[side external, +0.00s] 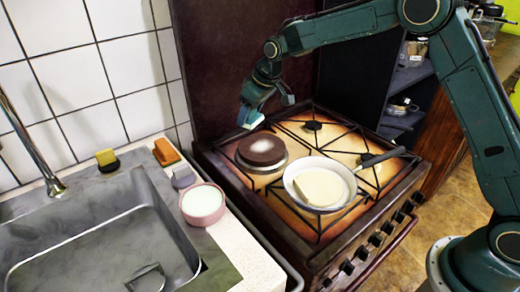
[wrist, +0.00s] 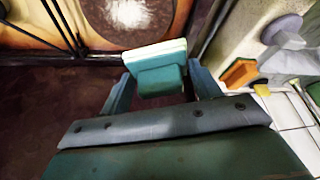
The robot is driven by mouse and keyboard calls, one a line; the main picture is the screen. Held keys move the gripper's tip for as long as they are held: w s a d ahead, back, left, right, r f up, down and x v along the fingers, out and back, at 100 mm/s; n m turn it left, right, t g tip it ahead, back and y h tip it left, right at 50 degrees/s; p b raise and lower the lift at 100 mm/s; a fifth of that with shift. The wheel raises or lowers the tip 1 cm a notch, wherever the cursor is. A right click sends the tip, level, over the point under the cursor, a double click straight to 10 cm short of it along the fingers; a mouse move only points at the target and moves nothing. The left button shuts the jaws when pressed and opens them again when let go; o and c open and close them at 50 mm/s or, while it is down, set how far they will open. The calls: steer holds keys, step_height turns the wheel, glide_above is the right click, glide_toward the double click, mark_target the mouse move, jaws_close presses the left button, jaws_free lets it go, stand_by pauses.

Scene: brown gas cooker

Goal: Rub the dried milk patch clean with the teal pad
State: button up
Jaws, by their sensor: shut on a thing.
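The dried milk patch is a pale blurred spot (side external: 262,146) on top of a round dark brown plate (side external: 247,156) at the cooker's back left. In the wrist view the patch (wrist: 130,12) shows at the top edge, partly cut off. My gripper (wrist: 158,82) is shut on the teal pad (wrist: 155,66), which has a whitish face along its far edge. In the side view the pad (side external: 249,118) hangs above and behind the brown plate, apart from the patch. The pad's underside is hidden.
A white pan (side external: 320,187) with pale contents stands on the cooker's front grates, its dark handle (side external: 380,157) pointing right.

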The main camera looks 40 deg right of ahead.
mark_target(253, 118)
steer(key=shift+f, duration=1.7)
steer(key=n, duration=0.1)
steer(key=n+y, duration=0.1)
steer(key=shift+w+a+r+n+g, duration=0.1)
steer(key=shift+w+a+n+g, duration=0.05)
steer(key=shift+n+g, duration=0.15)
steer(key=shift+r+n+g+y, duration=0.1)
steer(key=shift+n+g+y, duration=0.2)
steer(key=shift+n, duration=0.9)
steer(key=n, duration=0.2)
steer(key=n+g+y, duration=0.1)
steer(key=n, duration=0.1)
steer(key=shift+s+d+r, duration=0.2)
steer(key=shift+r, duration=0.1)
